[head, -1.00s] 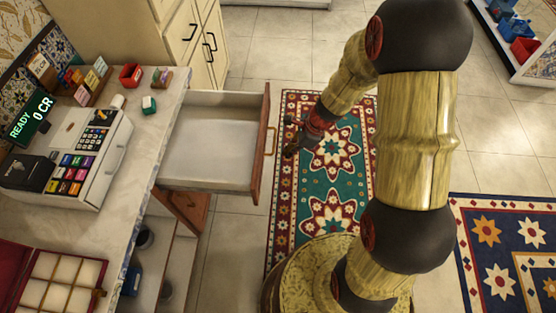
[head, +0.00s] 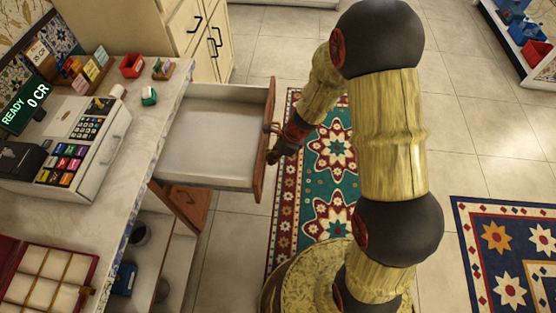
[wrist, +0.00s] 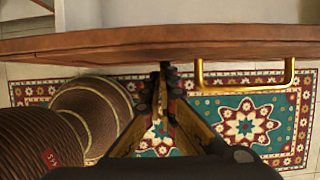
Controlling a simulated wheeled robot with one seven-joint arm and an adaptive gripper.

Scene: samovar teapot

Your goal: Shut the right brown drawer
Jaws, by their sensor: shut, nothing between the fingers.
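The brown drawer (head: 222,182) is pulled far out from the counter and looks empty, with a pale interior. Its brown front panel (wrist: 240,38) runs across the top of the wrist view, with a brass handle (wrist: 245,78) to the right of my fingers. My gripper (head: 273,150) is at the outer face of the drawer front in the head view. In the wrist view my gripper (wrist: 163,75) is shut and empty, its fingertips at the panel's lower edge, left of the handle. I cannot tell for certain whether they touch.
The counter (head: 120,205) holds a cash register (head: 85,140) and a red compartment box (head: 50,270). Below the drawer is another brown drawer or door front (head: 188,205). A green patterned rug (head: 335,155) covers the floor in front. Cream cabinets (head: 200,40) stand behind.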

